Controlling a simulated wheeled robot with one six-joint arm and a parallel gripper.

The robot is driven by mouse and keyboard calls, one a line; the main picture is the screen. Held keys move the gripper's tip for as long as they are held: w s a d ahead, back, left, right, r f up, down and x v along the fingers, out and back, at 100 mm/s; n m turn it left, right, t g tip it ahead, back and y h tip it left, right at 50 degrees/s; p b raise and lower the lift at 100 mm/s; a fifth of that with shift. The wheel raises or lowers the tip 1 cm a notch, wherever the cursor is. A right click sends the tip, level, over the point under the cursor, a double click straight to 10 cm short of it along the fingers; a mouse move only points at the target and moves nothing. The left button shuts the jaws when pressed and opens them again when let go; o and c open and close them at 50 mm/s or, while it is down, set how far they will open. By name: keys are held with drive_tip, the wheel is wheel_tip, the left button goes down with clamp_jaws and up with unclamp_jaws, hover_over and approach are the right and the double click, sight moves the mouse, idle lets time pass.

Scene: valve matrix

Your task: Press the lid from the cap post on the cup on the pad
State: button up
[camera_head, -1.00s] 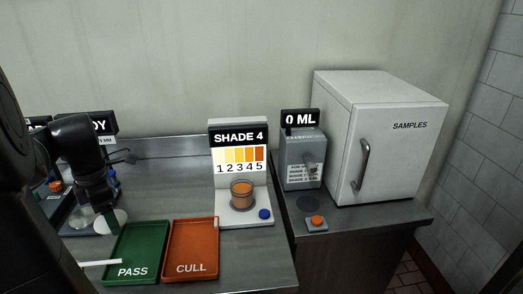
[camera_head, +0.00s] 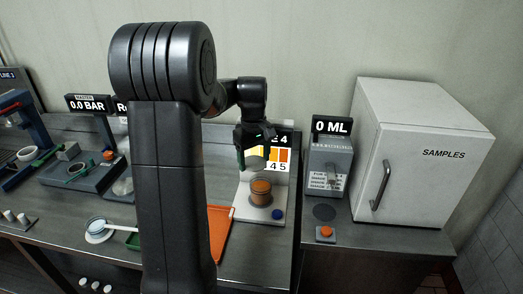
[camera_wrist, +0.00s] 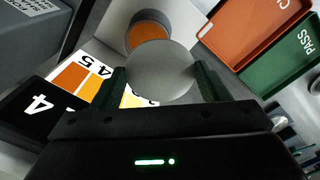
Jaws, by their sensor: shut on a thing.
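The cup (camera_head: 261,192) with orange contents stands upright and without a lid on the white pad (camera_head: 250,213) of the shade station. It also shows in the wrist view (camera_wrist: 148,37), partly behind the lid. My gripper (camera_head: 257,158) is above the cup in the head view, in front of the shade card. In the wrist view my gripper (camera_wrist: 163,82) is shut on a pale grey round lid (camera_wrist: 160,68), held between its two fingers. The lid is apart from the cup. I cannot make out the lid in the head view. I cannot identify the cap post.
A blue button (camera_head: 278,214) is beside the cup. The shade card (camera_head: 283,159) stands behind it. The orange CULL tray (camera_head: 220,235) lies to the left, partly behind my arm; the green PASS tray (camera_wrist: 285,65) adjoins it. A dispenser (camera_head: 328,165) and SAMPLES cabinet (camera_head: 430,160) stand right.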

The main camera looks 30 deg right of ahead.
sight(261, 162)
drive_tip(key=shift+s+d+m, duration=0.15)
drive_tip(key=shift+d+m, duration=0.2)
drive_tip(key=shift+d, duration=0.2)
drive_tip(key=shift+s+d+m, duration=0.15)
drive_tip(key=shift+d+m, duration=0.2)
drive_tip(key=shift+d, duration=0.15)
wheel_tip(261, 162, down, 6)
drive_tip(key=b, duration=0.4)
drive_tip(key=shift+f+b, duration=0.15)
drive_tip(key=shift+b, duration=0.15)
drive_tip(key=shift+f, duration=0.3)
idle(0.3)
drive_tip(key=o, duration=1)
wheel_tip(261, 162, up, 14)
drive_tip(key=shift+f+b, duration=0.1)
drive_tip(key=shift+b, duration=0.3)
